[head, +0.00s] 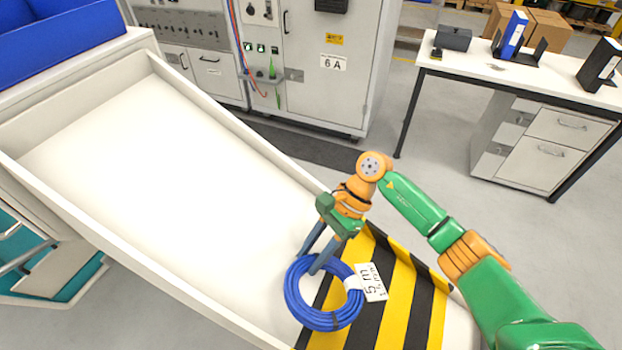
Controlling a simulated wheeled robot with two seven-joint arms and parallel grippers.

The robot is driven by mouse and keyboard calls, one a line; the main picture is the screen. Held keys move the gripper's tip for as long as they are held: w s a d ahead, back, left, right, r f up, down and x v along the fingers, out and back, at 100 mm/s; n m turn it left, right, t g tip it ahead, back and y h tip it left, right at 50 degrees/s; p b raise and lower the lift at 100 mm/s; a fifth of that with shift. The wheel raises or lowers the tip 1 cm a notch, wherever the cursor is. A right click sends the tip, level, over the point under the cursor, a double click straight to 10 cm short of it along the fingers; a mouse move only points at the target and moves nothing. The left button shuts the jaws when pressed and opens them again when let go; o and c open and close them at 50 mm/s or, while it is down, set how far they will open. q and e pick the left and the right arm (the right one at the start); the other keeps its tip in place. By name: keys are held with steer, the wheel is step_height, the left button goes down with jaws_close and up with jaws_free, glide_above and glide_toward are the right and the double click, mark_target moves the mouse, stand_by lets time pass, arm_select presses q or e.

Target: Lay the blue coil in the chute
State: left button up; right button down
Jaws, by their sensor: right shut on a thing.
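The blue coil (290,297) is a ring of blue cable with a white tag (371,282) marked "5 m" on its right side. It is at the lower middle of the head view. My right gripper (309,264) is shut on the coil's upper rim. The coil overlaps the boundary between the white chute floor and the striped end; I cannot tell whether it touches them. The chute (170,160) is a wide white trough with raised side walls, running from upper left to lower right. Its visible floor is bare. My left gripper is not in view.
Yellow and black stripes (399,300) mark the chute's lower right end. Blue bins (70,35) stand at upper left. A grey cabinet (330,75) marked "6 A" stands behind. A white desk (560,80) with binders is at right, with open floor before it.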

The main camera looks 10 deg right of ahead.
arm_select(q)
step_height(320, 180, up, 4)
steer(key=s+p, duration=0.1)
steer(key=p, duration=0.2)
arm_select(e)
steer(key=w+r+m+t+y, duration=0.1)
steer(key=w+r+m+t, duration=0.6)
steer(key=r+m+t, duration=0.45)
steer(key=shift+m+g, duration=0.55)
steer(key=shift+m, duration=0.2)
steer(key=w+a+f+b, duration=0.1)
steer(key=f+b, duration=0.1)
steer(key=w+a+f+b, duration=0.1)
steer(key=f+b, duration=0.1)
steer(key=f, duration=0.1)
steer(key=w+a+f+b, duration=0.1)
steer(key=f+b, duration=0.1)
steer(key=b, duration=0.1)
steer(key=shift+w+f, duration=0.3)
steer(key=shift+w+a+f+b, duration=0.25)
steer(key=shift+f+b, duration=0.15)
steer(key=shift+f, duration=0.05)
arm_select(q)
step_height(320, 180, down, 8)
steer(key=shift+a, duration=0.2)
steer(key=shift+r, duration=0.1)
arm_select(e)
steer(key=shift+c, duration=2.3)
jaws_free()
steer(key=shift+s+r, duration=0.1)
